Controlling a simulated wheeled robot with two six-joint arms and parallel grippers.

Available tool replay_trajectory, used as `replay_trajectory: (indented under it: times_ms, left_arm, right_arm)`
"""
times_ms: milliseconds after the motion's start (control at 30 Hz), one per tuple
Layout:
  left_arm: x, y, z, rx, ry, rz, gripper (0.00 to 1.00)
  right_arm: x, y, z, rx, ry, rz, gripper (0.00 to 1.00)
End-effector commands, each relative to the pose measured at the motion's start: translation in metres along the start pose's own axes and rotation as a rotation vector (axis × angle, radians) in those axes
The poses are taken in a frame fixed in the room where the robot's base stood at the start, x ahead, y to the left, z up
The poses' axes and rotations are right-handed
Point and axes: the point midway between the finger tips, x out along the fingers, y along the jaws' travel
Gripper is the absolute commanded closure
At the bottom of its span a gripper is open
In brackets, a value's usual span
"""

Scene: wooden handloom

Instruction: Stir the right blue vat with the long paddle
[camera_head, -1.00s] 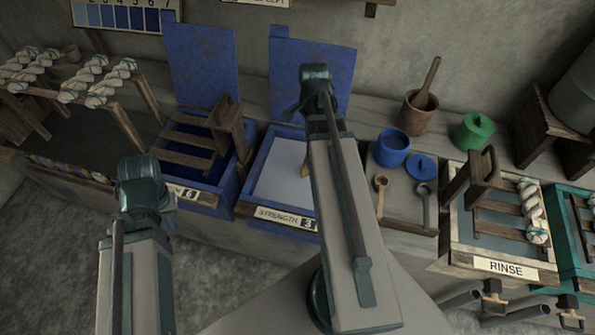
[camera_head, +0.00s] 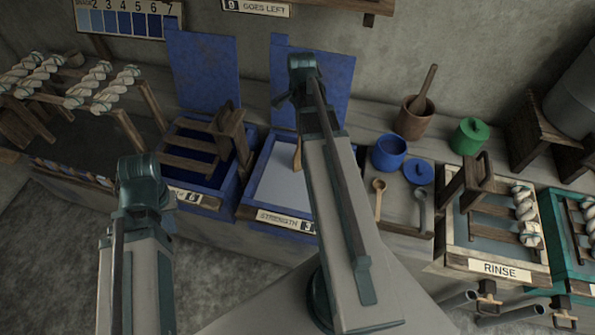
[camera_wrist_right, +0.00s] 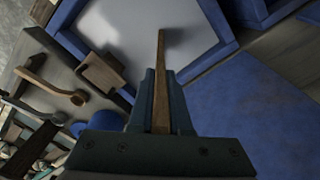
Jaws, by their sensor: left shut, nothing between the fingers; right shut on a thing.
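The right blue vat (camera_head: 245,212) has a pale grey surface inside its blue rim and a STRENGTH label in front. It fills the top of the right wrist view (camera_wrist_right: 222,45). My right gripper (camera_wrist_right: 160,85) is shut on the wooden paddle (camera_wrist_right: 161,60), which points out over the vat's pale surface. Whether its tip touches the surface I cannot tell. In the head view my right arm hides that gripper, and only a piece of the paddle (camera_head: 297,157) shows. The teal end of my left arm (camera_head: 140,185) is low at the left, away from the vats, with nothing seen held.
The left blue vat (camera_head: 228,203) holds a wooden frame. Blue lids stand behind both vats. To the right are a blue pot (camera_head: 388,155), ladles, a mortar (camera_head: 412,122), a green pot (camera_head: 469,137) and the RINSE tray (camera_head: 497,268).

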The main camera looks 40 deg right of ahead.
Motion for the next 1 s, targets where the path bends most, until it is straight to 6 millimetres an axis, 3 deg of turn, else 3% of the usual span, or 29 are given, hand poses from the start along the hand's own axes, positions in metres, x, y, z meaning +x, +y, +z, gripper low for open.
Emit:
replay_trajectory:
  times_ms: [33,1000]
  left_arm:
    - [-0.015,-0.001,0.001,0.0,0.0,0.0,1.0]
    - [-0.143,-0.013,0.008,-0.004,0.0,0.001,1.0]
  right_arm:
    - [-0.015,0.0,0.0,0.0,0.0,0.0,1.0]
    - [-0.144,0.0,0.0,0.0,0.0,0.0,1.0]
